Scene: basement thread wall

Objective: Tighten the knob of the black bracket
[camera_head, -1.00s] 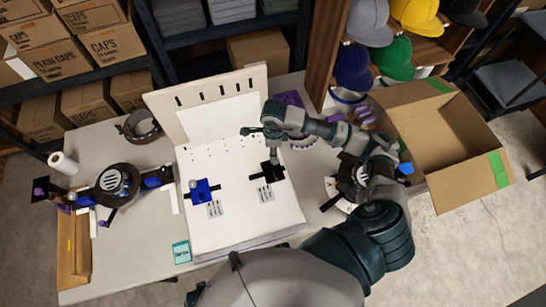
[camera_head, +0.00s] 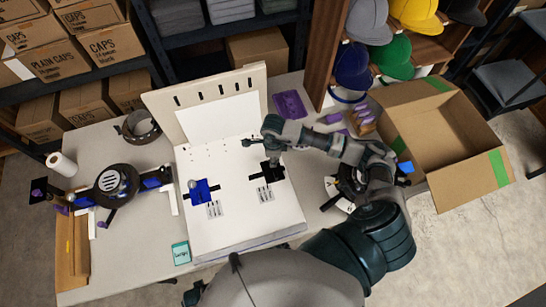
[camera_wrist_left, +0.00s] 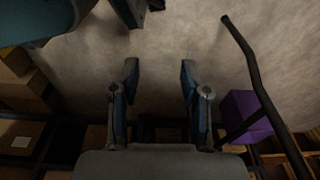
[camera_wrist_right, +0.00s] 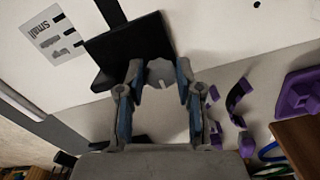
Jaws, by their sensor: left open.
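The black bracket (camera_head: 268,173) lies on the right half of the white board (camera_head: 245,215). In the right wrist view the black bracket (camera_wrist_right: 130,48) shows as a dark plate, with a grey round knob (camera_wrist_right: 160,72) beside its edge. My right gripper (camera_wrist_right: 159,75) has its fingertips on either side of this knob; whether they press on it I cannot tell. In the head view my right gripper (camera_head: 262,148) is just above the bracket and hides its knob. My left gripper (camera_wrist_left: 158,70) is open and empty above bare floor.
A blue bracket (camera_head: 200,190) sits on the board's left half. A black ring device (camera_head: 117,185) stands at the table's left. An open carton (camera_head: 450,140) is at the right. Purple pieces (camera_head: 290,104) lie behind my right arm. A teal card (camera_head: 181,252) lies at the front.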

